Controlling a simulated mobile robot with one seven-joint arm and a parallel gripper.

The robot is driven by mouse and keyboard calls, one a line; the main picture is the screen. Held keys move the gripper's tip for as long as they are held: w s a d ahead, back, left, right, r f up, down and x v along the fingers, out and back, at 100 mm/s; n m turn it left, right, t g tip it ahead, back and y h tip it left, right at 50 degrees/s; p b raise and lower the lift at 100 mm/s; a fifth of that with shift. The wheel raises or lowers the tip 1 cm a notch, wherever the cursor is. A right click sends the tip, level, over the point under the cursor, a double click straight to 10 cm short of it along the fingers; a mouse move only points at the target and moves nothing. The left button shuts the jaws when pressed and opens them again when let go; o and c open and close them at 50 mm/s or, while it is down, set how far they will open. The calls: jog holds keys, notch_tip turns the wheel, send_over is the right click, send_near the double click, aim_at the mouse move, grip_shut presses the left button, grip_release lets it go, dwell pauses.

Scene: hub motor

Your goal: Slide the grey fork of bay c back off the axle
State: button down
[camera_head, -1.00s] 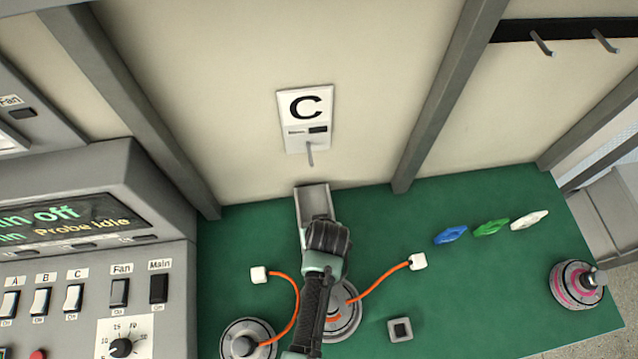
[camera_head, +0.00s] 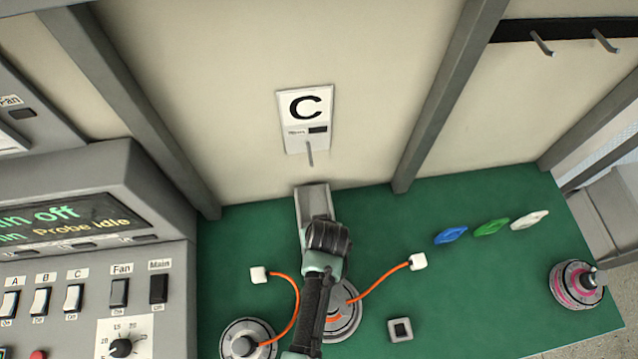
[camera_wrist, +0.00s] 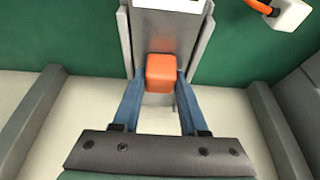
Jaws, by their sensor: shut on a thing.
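My gripper (camera_wrist: 161,80) is shut on an orange block (camera_wrist: 161,73), with one blue finger on each side of it. The block sits at the wall-side end of a grey channel-shaped piece (camera_wrist: 196,50), between its side walls. In the head view this grey piece (camera_head: 312,198) lies on the green bench under the letter C, and my gripper (camera_head: 328,237) covers its near end and the block. I cannot tell fork from guide here. A round motor hub (camera_head: 349,318) with an orange lead is partly behind my arm. The axle and the fork tips are hidden.
The C plate (camera_head: 305,120) with a peg is on the wall. White plugs (camera_head: 259,275) (camera_head: 418,262) end the orange leads. Another hub (camera_head: 247,342) stands at left. Blue, green and white pieces (camera_head: 491,227) and a pink-ringed hub (camera_head: 577,285) are at right. The control console (camera_head: 90,240) bounds the left.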

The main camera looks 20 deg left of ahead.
dwell(0.6)
jog(key=w+a+b, duration=0.2)
jog(key=w, duration=0.1)
jog(key=w+a+b, duration=0.1)
jog(key=w, duration=0.1)
jog(key=shift+w+a+f+b, duration=0.2)
jog(key=shift+a+b, duration=0.1)
jog(key=shift+b, duration=0.1)
jog(key=shift+w+a+r, duration=0.15)
jog(key=shift+w+a, duration=0.1)
jog(key=shift+w, duration=0.1)
jog(key=c, duration=0.7)
grip_release()
jog(key=b+v, duration=0.1)
jog(key=v, duration=1.2)
